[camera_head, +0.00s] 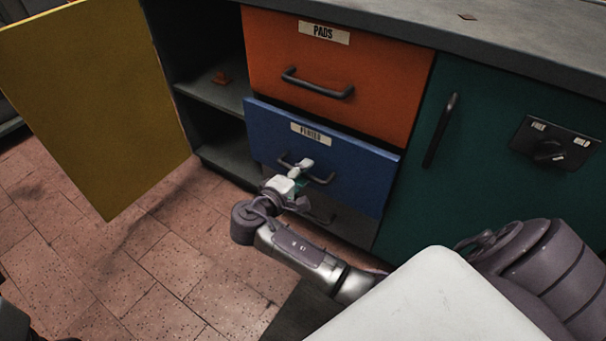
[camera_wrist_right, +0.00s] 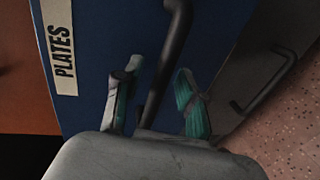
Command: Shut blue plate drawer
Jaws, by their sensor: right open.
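The blue drawer (camera_head: 358,178), labelled PLATES, sits below the orange drawer and stands out a little from the cabinet front. Its label (camera_wrist_right: 62,52) and dark bar handle (camera_wrist_right: 171,50) show in the right wrist view. My right gripper (camera_head: 304,168) is at the handle in the head view. In the right wrist view the two fingers of the right gripper (camera_wrist_right: 156,98) are apart, with the handle bar between them. I cannot tell whether either finger touches it. My left gripper is not in view.
The orange PADS drawer (camera_head: 335,82) above looks shut. A teal door (camera_head: 470,160) with a dark knob panel (camera_head: 556,142) is at right. The tiled floor (camera_head: 150,270) at left is clear.

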